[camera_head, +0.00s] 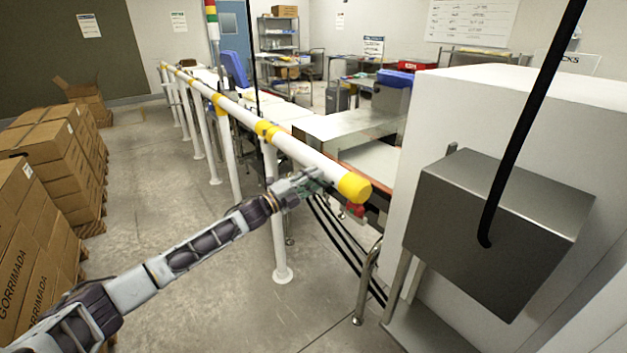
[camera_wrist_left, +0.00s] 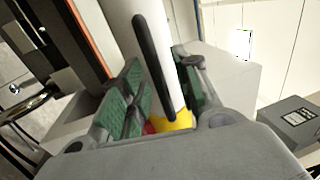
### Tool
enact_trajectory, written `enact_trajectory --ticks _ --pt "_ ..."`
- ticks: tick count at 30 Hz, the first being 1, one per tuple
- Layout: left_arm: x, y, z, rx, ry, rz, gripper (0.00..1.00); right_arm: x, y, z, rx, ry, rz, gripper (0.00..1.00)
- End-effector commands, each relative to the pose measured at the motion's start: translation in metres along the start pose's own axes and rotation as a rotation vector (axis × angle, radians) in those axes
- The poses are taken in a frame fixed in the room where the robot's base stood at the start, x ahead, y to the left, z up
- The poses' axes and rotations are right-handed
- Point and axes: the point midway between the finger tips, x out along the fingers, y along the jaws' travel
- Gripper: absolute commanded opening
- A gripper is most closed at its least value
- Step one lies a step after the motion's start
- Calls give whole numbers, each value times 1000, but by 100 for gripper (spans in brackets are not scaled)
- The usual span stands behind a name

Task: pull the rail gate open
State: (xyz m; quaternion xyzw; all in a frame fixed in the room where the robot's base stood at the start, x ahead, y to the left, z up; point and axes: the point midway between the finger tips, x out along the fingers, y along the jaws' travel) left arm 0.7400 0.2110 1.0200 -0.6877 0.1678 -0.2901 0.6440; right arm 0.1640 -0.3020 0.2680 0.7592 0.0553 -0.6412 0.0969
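The rail gate (camera_head: 315,157) is a white bar with yellow bands and a yellow end cap (camera_head: 354,187), on white posts. My left gripper (camera_head: 318,180) is at its near end, beside the cap. In the left wrist view, my left gripper (camera_wrist_left: 163,98) has its green pads apart on either side of a slim black handle (camera_wrist_left: 155,65). The handle lies in front of the white bar (camera_wrist_left: 126,22). A gap shows beside the handle, so the fingers look open around it. A small red part (camera_head: 356,210) sits under the cap. My right gripper is out of view.
A white cabinet with a steel box (camera_head: 490,220) stands close on the right. The conveyor (camera_head: 372,160) runs behind the rail. Stacked cartons (camera_head: 45,160) stand at the left.

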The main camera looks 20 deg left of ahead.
Motion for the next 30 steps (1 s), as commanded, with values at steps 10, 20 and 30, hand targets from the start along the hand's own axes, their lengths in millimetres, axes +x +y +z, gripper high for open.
enact_trajectory --ticks 10,20,30 --pt "0 0 0 0 0 0 0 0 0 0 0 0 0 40" --pt "0 0 0 0 0 1 0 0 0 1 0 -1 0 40" --pt "-8 0 1 -1 19 3 0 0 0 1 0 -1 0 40"
